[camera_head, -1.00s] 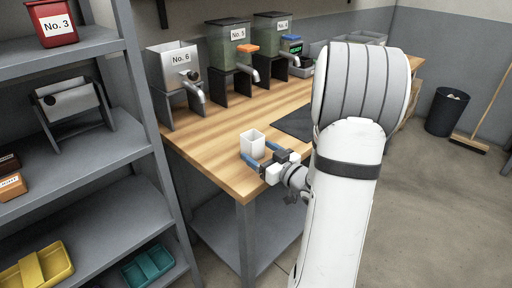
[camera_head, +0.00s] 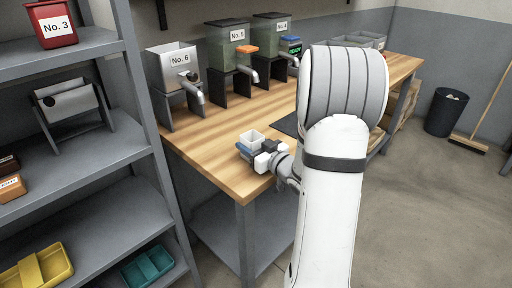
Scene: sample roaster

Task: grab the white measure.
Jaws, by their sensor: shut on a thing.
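The white measure (camera_head: 251,137) is a small open-topped square cup, upright at the near end of the wooden bench (camera_head: 220,160).
A dispenser marked No. 6 (camera_head: 178,72) stands behind on the bench, with No. 5 (camera_head: 229,58) and No. 4 (camera_head: 272,42) farther right. A dark mat (camera_head: 287,125) lies right of the measure. Grey shelves (camera_head: 100,150) stand at left.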

